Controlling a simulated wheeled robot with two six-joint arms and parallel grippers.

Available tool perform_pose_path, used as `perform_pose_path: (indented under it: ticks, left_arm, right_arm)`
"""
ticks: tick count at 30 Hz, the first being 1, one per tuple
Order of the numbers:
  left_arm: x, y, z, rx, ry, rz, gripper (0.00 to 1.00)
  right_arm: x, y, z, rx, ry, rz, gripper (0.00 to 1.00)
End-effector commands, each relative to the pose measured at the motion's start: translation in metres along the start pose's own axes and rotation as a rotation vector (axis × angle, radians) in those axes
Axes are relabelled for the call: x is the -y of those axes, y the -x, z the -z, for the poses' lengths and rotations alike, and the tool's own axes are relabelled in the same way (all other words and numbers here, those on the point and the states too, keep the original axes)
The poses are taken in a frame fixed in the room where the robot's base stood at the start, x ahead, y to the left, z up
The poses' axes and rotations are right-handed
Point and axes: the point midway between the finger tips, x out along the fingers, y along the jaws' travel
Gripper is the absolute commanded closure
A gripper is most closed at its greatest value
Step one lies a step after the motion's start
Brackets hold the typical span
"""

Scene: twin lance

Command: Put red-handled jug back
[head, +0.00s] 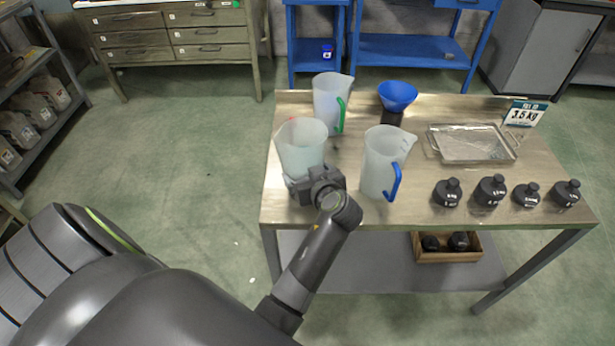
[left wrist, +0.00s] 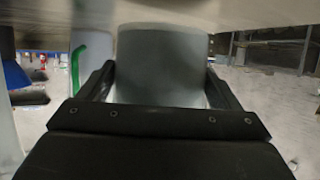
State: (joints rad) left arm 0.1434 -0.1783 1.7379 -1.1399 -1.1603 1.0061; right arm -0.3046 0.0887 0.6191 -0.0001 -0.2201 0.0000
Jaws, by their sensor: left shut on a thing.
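A translucent white jug (head: 302,146) is at the left end of the table, and a small trace of red shows behind its rim; the rest of its handle is hidden. My left gripper (head: 316,183) is shut on this jug low on its near side. In the left wrist view the jug's pale body (left wrist: 162,65) fills the space between the fingers (left wrist: 160,88). I cannot tell whether its base touches the table. A green-handled jug (head: 328,98) stands behind it, and a blue-handled jug (head: 380,160) stands to its right. My right gripper is not in view.
A wooden crate (head: 447,256) sits on the lower shelf. Bare tabletop shows between the jugs and the tray.

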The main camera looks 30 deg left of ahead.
Motion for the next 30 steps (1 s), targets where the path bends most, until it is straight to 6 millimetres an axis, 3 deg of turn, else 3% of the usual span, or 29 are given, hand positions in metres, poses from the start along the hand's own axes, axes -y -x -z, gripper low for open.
perform_pose_path:
  ticks: [4, 15, 16, 18, 30]
  left_arm:
    - [-0.001, -0.006, -0.012, -0.005, 0.001, -0.001, 0.64]
    - [-0.001, -0.008, -0.016, -0.006, 0.003, -0.002, 0.64]
    - [0.000, -0.007, -0.017, -0.002, 0.001, -0.001, 0.11]
    - [0.000, -0.007, -0.016, -0.001, 0.001, -0.001, 0.02]
    - [0.000, -0.006, -0.013, -0.001, 0.001, -0.002, 0.00]
  right_arm:
    - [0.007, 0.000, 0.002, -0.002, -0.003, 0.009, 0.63]
    - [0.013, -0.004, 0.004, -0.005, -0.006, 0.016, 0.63]
    - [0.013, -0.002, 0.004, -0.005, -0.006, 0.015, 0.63]
    - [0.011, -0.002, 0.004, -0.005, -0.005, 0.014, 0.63]
    - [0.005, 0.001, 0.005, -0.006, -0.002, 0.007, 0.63]
